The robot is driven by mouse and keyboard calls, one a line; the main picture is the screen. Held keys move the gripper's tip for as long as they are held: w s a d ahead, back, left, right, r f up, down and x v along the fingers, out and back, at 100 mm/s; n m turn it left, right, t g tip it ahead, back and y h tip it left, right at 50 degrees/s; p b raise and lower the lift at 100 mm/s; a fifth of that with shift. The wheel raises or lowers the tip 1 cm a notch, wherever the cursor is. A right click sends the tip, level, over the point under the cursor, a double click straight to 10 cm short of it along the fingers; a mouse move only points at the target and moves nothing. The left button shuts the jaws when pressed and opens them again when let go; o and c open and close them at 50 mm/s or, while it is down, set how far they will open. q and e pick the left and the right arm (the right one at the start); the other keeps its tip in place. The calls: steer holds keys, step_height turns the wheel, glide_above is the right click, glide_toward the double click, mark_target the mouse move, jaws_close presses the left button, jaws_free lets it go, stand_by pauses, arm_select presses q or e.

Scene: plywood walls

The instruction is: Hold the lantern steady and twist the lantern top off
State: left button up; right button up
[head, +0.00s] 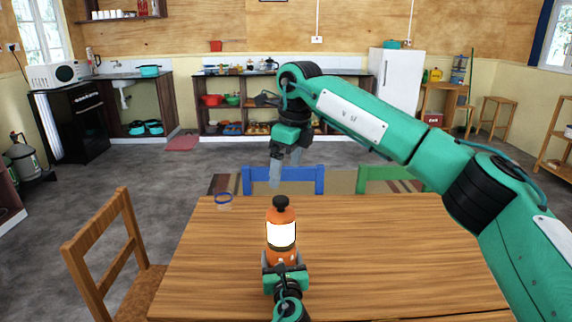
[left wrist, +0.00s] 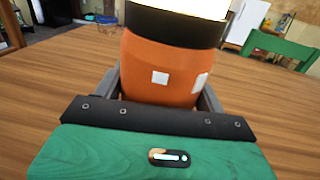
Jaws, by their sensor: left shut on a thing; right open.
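An orange lantern (head: 281,232) with a glowing white band and a dark knob on its orange top (head: 281,212) stands upright on the wooden table (head: 400,240). My left gripper (head: 283,262) is shut on the lantern's lower body from the front. In the left wrist view the orange base (left wrist: 165,70) sits between the two grey fingers. The lantern's top is out of that view. My right gripper (head: 284,171) is open and empty, pointing down above and beyond the lantern, apart from it.
A blue ring-shaped item (head: 223,199) lies at the table's far left. A blue chair (head: 284,181) and a green chair (head: 390,178) stand behind the table, and a wooden chair (head: 112,250) at the left. The tabletop right of the lantern is clear.

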mark_target(281, 199)
steer(key=f, duration=0.4)
steer(key=a+f, duration=0.1)
steer(key=f, duration=0.6)
steer(key=shift+w+a+f, duration=0.3)
steer(key=shift+w, duration=0.05)
steer(key=c, duration=1.1)
steer(key=shift+m, duration=1.5)
steer(key=shift+m+t+h, duration=0.3)
steer(key=shift+m, duration=1.1)
